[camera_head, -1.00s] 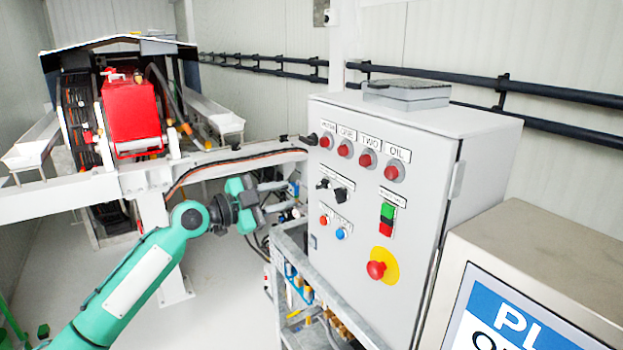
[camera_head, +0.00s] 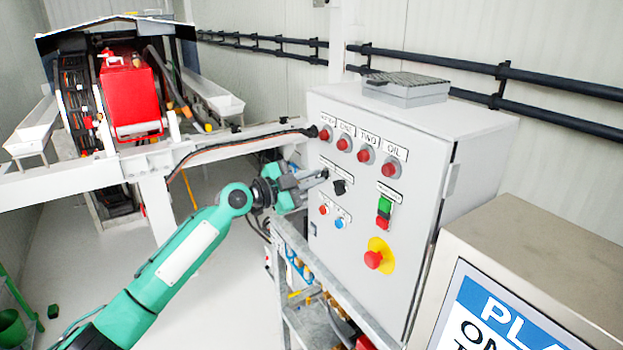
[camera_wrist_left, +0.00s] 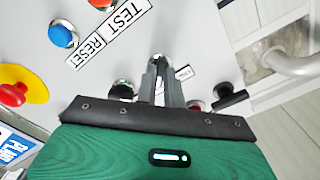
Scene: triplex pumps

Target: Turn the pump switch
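A grey control box carries two black rotary switches in its middle left. My left gripper (camera_head: 315,178) reaches in from the left, with its two narrow fingers close together at the left black switch (camera_head: 325,173). In the left wrist view the fingertips (camera_wrist_left: 158,66) close around this switch, and only its metal ring shows past them. The right black switch (camera_head: 340,186) is just beside the fingers and free; it also shows in the left wrist view (camera_wrist_left: 122,90). The label by the switches is too small to read. My right gripper is not in view.
Red lamps (camera_head: 364,155) line the box's top. A green and red button pair (camera_head: 384,211), a blue button (camera_head: 340,224) and a red emergency stop (camera_head: 373,259) sit nearby. A metal frame (camera_head: 290,232) stands below the arm. A steel cabinet (camera_head: 540,230) is at right.

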